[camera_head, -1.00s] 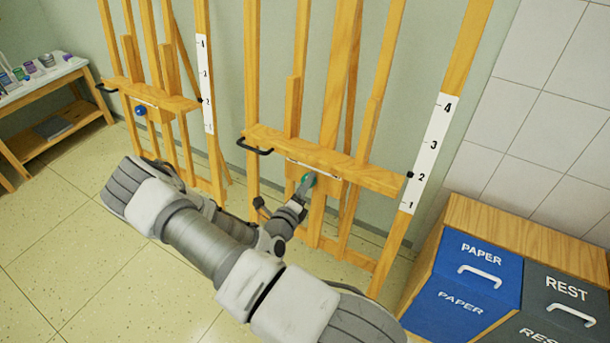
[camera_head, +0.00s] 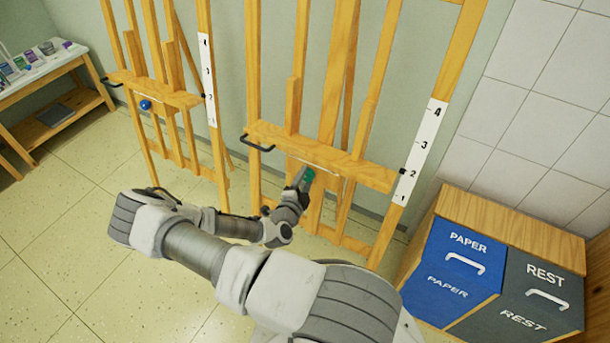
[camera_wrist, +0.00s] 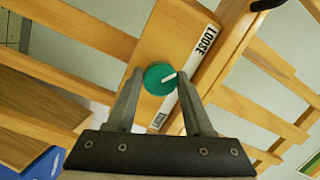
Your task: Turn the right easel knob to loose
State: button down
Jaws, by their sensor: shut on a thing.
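The right easel's green knob (camera_wrist: 160,79) sits on its wooden crossbar assembly, and it also shows in the head view (camera_head: 308,174). My gripper (camera_wrist: 159,76) is shut on the knob, with one finger on each side. A white pointer line on the knob points to the right in the wrist view, at the middle part of a white label strip (camera_wrist: 185,88). The strip reads LOOSE at its upper end and a small word, apparently TIGHT, at its lower end. The right easel (camera_head: 345,165) stands upright against the wall.
The left easel (camera_head: 175,100) has a blue knob (camera_head: 145,104). Blue PAPER (camera_head: 455,275) and grey REST (camera_head: 535,300) bins stand right of the right easel. A table with jars (camera_head: 40,70) is far left. Black handles (camera_head: 257,143) stick out from the shelves.

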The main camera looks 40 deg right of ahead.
jog(key=shift+d+r+n, duration=0.1)
jog(key=shift+n, duration=0.5)
jog(key=shift+c, duration=1.5)
grip_release()
jog(key=v, duration=1.7)
jog(key=shift+s+r, duration=0.15)
jog(key=shift+r, duration=0.1)
